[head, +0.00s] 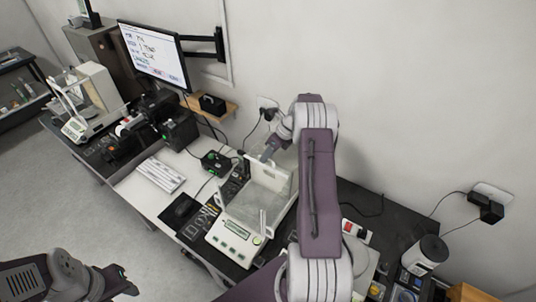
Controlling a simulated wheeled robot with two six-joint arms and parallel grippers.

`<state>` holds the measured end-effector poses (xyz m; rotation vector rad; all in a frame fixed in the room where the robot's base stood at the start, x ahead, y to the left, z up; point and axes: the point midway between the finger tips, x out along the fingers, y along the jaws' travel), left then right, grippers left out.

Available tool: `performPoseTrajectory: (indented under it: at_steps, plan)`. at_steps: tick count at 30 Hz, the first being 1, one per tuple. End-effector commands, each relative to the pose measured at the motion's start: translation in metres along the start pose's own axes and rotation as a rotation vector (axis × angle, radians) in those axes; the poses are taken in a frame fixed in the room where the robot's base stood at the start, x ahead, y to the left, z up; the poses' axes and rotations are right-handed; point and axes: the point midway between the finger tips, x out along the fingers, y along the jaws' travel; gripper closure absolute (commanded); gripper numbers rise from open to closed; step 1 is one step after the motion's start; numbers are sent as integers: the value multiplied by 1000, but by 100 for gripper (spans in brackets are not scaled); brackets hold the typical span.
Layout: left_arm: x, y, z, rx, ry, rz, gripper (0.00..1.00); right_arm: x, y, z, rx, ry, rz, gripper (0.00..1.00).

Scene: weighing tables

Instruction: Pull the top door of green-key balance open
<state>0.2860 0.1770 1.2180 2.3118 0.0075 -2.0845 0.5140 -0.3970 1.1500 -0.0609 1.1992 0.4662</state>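The green-key balance (229,236) stands on the dark worktop at the middle, with a white front panel, several green keys and a small display. Its clear draft shield (262,203) rises behind the panel. I cannot tell clearly how far its top door is open. My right arm reaches over from the front right, and my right gripper (266,155) is at the upper back edge of the shield. Its fingers are small and partly hidden, so contact and opening are unclear. My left gripper (124,284) is low at the left, over the floor and away from the balance.
Left of the balance are a black mouse pad (180,211), a white keyboard (161,175) and a monitor (153,55) on a wall arm. Another balance (88,103) stands at the far left. A power strip (355,231) and a jar (425,254) are at the right.

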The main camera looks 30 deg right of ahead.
Motion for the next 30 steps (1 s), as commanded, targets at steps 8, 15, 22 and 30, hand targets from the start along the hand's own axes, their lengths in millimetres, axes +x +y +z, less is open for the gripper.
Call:
performPoseTrajectory:
  at_steps: [8, 15, 22, 30]
  plan:
    - [10, 0, 1, 0, 0, 0, 56, -12, -2, 0, -2, -4, -4, 67]
    - [29, -1, 3, 0, 0, 0, 56, -66, -3, -1, 0, -4, -5, 67]
    - [32, -1, 3, 0, 0, 0, 56, -90, -2, -1, 0, -1, 0, 67]
    - [31, -1, 3, 0, 0, 0, 56, -91, -2, -1, 1, -1, 1, 67]
